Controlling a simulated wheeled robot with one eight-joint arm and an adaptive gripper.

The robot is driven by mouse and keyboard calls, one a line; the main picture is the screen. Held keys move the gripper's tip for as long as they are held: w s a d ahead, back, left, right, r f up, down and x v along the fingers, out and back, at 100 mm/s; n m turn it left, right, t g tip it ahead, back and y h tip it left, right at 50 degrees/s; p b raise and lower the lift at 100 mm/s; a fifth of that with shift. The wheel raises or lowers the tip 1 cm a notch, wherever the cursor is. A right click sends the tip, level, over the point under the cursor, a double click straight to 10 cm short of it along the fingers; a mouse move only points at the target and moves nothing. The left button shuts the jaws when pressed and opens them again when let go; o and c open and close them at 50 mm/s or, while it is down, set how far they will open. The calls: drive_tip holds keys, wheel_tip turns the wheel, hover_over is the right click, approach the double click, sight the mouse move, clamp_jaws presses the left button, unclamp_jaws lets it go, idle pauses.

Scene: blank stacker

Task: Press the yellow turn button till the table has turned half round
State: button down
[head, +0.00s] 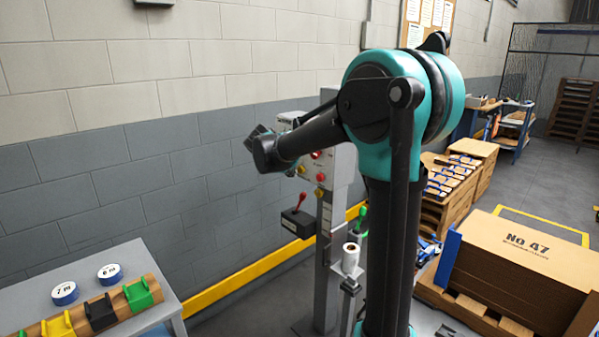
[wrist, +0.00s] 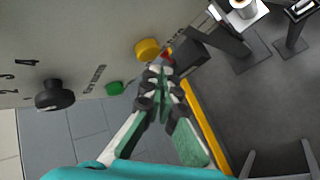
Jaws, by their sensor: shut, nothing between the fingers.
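In the wrist view the yellow button (wrist: 147,49) sticks out from a grey control panel (wrist: 85,40). My gripper (wrist: 160,72) is shut and empty, its fingertips just below and to the right of the yellow button in the picture. I cannot tell whether they touch it. A green button (wrist: 114,88) and a black knob (wrist: 55,95) sit on the same panel. In the head view the panel (head: 342,165) stands behind my arm, with red and yellow buttons at its edge; my gripper cannot be made out there. Which table turns is not clear.
A black box with a red lever (head: 304,199) juts out below the panel. A white roll (head: 351,250) stands on a post nearby. A stack of brown board marked No 47 (head: 520,250) lies on a pallet at right. A side table (head: 110,255) stands at left.

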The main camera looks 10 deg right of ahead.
drive_tip(key=shift+d, duration=0.1)
idle(0.7)
drive_tip(key=shift+w+d, duration=0.2)
